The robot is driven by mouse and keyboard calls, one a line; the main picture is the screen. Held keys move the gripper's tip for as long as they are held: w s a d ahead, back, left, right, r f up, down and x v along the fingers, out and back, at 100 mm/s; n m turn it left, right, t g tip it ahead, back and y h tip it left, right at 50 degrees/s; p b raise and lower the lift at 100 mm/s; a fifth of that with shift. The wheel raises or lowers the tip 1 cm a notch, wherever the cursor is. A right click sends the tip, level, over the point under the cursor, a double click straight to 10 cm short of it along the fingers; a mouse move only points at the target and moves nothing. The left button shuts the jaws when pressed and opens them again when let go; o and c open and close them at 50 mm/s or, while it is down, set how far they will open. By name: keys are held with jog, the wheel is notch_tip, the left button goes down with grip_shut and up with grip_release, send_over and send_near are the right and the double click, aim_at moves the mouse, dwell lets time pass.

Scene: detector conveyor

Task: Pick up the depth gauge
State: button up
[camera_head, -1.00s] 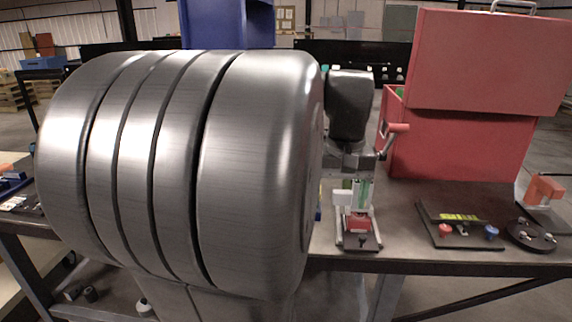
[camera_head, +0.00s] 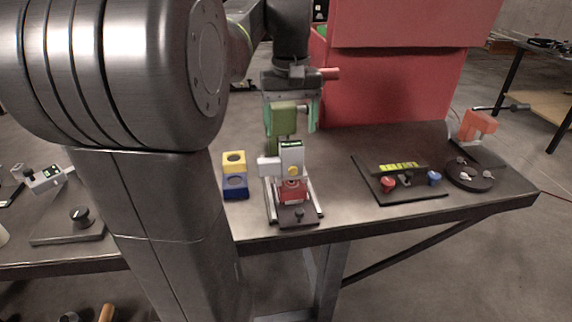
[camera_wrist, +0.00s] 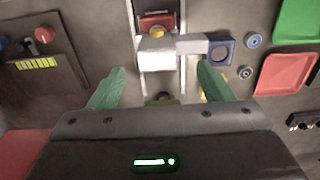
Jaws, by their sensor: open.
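A white and grey instrument that I take for the depth gauge (camera_head: 291,158) stands on a small railed fixture (camera_head: 299,215), with a red block (camera_head: 292,190) low in front of it. In the wrist view the gauge (camera_wrist: 170,46) appears from above as a pale T-shaped body, beyond the fingertips. My gripper (camera_head: 291,125) is open, just behind and above the gauge. In the wrist view my gripper (camera_wrist: 160,84) has its green fingers spread wide. An olive green part (camera_head: 283,118) shows between the fingers; whether it belongs to the gauge I cannot tell.
A yellow block (camera_head: 233,160) and a blue block (camera_head: 235,184) with round holes sit left of the fixture. A black board (camera_head: 415,197) with knobs and a round black disc (camera_head: 470,178) lie to the right. A large red box (camera_head: 395,85) stands behind.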

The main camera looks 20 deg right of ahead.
aim_at(292, 144)
jog(key=shift+w+d+f, duration=0.1)
jog(key=shift+d+f, duration=0.05)
jog(key=shift+f, duration=1.4)
jog(key=shift+d+f, duration=0.1)
jog(key=shift+f, duration=1.45)
jog(key=shift+c, duration=0.4)
